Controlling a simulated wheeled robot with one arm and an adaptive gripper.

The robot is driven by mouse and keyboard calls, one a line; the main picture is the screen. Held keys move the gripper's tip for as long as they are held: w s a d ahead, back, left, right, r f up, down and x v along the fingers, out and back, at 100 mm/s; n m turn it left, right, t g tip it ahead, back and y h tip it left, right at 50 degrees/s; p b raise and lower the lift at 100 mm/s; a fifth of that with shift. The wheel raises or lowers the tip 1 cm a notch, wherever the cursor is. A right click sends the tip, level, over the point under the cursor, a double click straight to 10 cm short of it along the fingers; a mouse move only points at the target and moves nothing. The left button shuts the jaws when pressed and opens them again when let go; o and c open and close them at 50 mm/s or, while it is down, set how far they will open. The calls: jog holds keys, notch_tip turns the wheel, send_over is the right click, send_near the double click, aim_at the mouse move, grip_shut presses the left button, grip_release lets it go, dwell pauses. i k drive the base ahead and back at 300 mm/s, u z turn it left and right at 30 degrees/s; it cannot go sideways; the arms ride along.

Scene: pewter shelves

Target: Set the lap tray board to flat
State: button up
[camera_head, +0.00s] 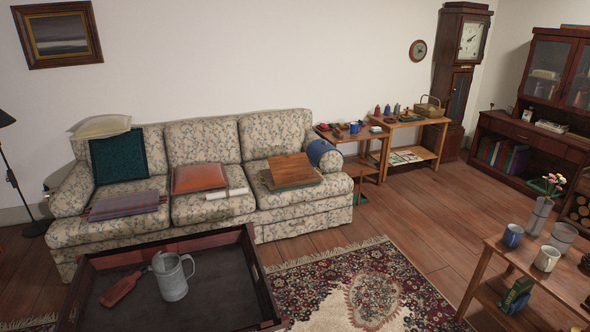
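The lap tray (290,170) lies on the right seat of the floral sofa. Its brown wooden board looks tilted, with the back edge higher than the front, above a thin greenish base. The exact angle is hard to tell at this distance. My gripper is not in view, and nothing touches the lap tray board.
Rug (372,294) and open floor lie right.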

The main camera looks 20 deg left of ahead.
aim_at(289, 168)
jog(key=u, duration=0.1)
jog(key=i, duration=2)
jog(key=u, duration=0.45)
jog(key=i, duration=1.9)
jog(key=u, duration=1.4)
jog(key=i, duration=1.75)
jog(key=u, duration=0.8)
